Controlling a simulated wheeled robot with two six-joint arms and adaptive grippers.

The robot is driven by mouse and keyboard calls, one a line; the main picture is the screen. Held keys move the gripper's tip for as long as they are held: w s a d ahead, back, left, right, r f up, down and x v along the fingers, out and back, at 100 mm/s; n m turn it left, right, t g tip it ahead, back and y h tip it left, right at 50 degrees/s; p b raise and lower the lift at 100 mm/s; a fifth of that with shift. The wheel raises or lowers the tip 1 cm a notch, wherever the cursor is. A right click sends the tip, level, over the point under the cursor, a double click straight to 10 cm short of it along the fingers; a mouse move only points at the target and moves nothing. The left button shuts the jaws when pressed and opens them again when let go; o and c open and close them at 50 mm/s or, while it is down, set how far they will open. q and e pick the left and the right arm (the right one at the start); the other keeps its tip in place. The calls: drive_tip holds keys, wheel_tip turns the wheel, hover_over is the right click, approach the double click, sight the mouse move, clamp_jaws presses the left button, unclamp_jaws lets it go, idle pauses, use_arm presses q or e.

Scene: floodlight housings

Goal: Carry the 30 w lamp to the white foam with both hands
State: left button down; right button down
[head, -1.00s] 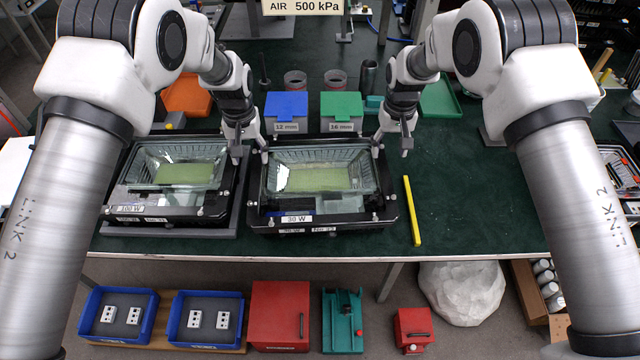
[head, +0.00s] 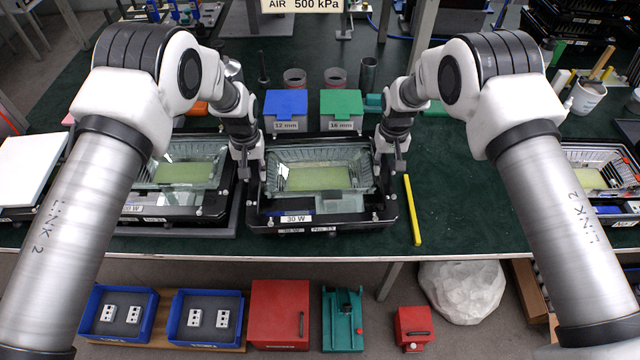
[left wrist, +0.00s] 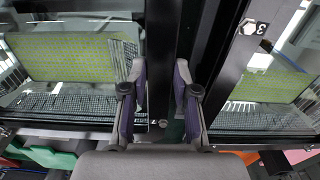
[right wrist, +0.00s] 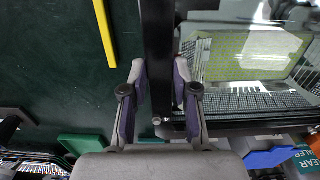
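The 30 W lamp (head: 297,219) is a black-framed floodlight housing with a glass front and a yellow-green panel, lying flat at the middle of the table's front. My left gripper (left wrist: 160,80) is at its left side, with fingers either side of a black frame bar (left wrist: 161,45). My right gripper (right wrist: 160,80) is at its right side, also straddling a black bar (right wrist: 157,40). I cannot tell whether either gripper presses on its bar. A white slab (head: 28,165), which looks like the white foam, is at the far left, partly behind my left arm.
A second, similar lamp (head: 185,172) stands close on the left. A yellow bar (head: 412,210) lies to the right. A blue box (head: 286,104) and a green box (head: 341,104) stand behind the lamp.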

use_arm(q)
drive_tip(key=shift+r, duration=0.1)
use_arm(e)
drive_tip(key=shift+r, duration=0.15)
